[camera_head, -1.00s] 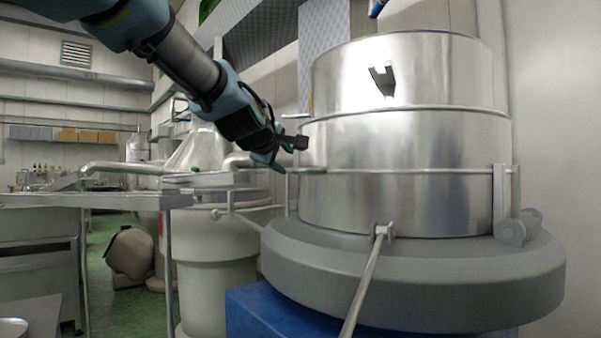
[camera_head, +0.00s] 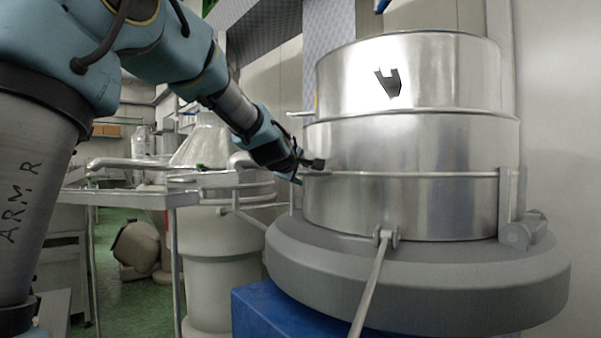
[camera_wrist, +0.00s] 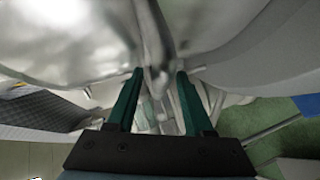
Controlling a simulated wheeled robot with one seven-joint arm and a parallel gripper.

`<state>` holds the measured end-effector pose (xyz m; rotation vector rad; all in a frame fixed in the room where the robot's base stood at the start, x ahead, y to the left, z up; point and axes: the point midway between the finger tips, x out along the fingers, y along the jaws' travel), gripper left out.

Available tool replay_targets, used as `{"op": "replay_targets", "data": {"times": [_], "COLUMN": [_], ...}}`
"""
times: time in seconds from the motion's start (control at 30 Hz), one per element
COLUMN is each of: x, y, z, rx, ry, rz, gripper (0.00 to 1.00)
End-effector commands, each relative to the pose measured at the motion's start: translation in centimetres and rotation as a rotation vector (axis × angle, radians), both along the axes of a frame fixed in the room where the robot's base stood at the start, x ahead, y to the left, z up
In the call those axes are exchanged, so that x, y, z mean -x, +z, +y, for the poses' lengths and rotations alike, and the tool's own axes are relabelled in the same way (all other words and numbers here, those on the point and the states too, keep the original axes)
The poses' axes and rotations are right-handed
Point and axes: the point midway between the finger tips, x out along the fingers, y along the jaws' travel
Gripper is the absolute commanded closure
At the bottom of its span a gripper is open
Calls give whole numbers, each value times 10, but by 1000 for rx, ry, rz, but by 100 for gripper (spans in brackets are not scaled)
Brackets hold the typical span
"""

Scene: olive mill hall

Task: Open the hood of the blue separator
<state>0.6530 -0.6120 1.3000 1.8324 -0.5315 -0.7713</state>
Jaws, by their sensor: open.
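The blue separator shows its blue base (camera_head: 262,312), a wide grey ring above it, and a tall shiny steel hood (camera_head: 410,145) standing closed on the ring. A hinge-like bracket (camera_head: 520,232) sits at the hood's right edge. My gripper (camera_head: 310,170) is at the hood's left side, near a thin bar there. In the wrist view my gripper (camera_wrist: 158,82) is open, with teal fingers on either side of a blurred metal bar (camera_wrist: 154,45) on the curved steel. I cannot tell whether the fingers touch it.
A clamp with a long rod (camera_head: 372,285) slants down at the ring's front. A pale vessel with a conical top (camera_head: 205,150) and a metal table (camera_head: 130,200) stand to the left. Green floor (camera_head: 118,290) shows between them. A wall is close behind the hood.

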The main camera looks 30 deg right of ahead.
Motion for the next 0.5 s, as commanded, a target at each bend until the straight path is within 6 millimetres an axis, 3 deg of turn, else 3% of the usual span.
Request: {"op": "replay_targets", "data": {"times": [0.07, 0.5], "x": [0, 0], "y": [0, 0], "z": [0, 0], "rx": [0, -1], "ry": [0, 0], "rz": [0, 1], "gripper": [48, 96]}}
